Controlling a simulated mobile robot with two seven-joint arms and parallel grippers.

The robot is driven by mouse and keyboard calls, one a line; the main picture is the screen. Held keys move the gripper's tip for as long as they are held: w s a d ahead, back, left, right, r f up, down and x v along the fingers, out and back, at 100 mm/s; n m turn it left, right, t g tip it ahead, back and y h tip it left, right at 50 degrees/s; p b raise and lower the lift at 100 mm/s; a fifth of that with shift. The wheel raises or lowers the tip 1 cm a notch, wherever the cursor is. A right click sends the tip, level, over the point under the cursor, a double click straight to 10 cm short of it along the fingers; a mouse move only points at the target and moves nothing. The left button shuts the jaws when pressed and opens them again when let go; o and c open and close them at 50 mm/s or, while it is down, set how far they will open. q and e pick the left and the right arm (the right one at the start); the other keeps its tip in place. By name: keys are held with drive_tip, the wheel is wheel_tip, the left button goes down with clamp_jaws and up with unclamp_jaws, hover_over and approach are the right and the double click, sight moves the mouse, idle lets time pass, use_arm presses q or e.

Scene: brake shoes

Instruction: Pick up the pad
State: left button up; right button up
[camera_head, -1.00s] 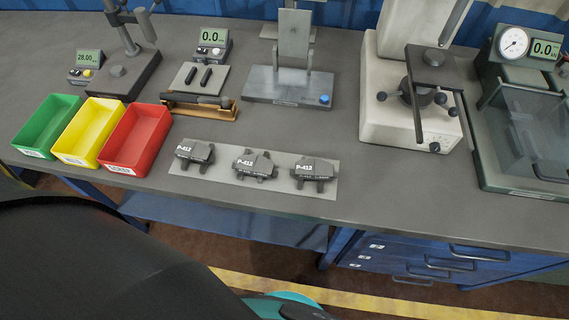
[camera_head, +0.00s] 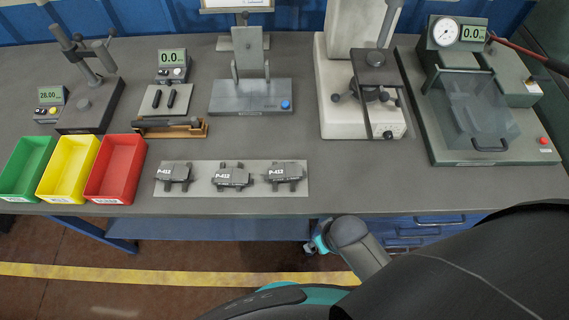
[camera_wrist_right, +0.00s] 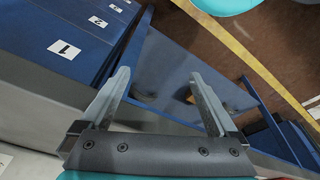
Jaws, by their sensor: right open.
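Three dark grey brake pads marked P-412 lie in a row on a light grey mat (camera_head: 202,190) near the bench's front edge: a left pad (camera_head: 173,175), a middle pad (camera_head: 230,178) and a right pad (camera_head: 285,174). In the right wrist view my right gripper (camera_wrist_right: 163,88) is open, its two fingers spread with nothing between them. It faces the blue bench front and the floor, and no pad shows in that view. In the head view my right arm is at the lower right, below the bench edge. My left gripper is not in view.
Green (camera_head: 27,168), yellow (camera_head: 68,168) and red (camera_head: 115,168) bins stand left of the mat. Behind are a grey fixture (camera_head: 250,96), a white-based machine (camera_head: 338,120) and a gauge machine with a clear cover (camera_head: 480,115). Bench surface right of the mat is clear.

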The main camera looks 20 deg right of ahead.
wheel_tip(320, 180, up, 10)
drive_tip(key=w+r+p, duration=0.1)
drive_tip(key=w+p, duration=0.1)
drive_tip(key=n+y+p, duration=0.2)
drive_tip(key=n+p, duration=0.1)
drive_tip(key=n, duration=1.1)
approach(286, 170)
drive_tip(key=f, duration=0.1)
drive_tip(key=w+b, duration=0.1)
drive_tip(key=f, duration=0.1)
drive_tip(key=shift+w+a+f+g+b, duration=0.15)
drive_tip(key=shift+w+f+g+b, duration=0.15)
drive_tip(key=shift+f+b, duration=0.1)
drive_tip(key=x, duration=0.4)
drive_tip(key=shift+s+a+b, duration=0.1)
drive_tip(key=shift+s+b, duration=0.3)
drive_tip(key=shift+w+a+f, duration=0.1)
drive_tip(key=shift+f, duration=0.5)
clamp_jaws()
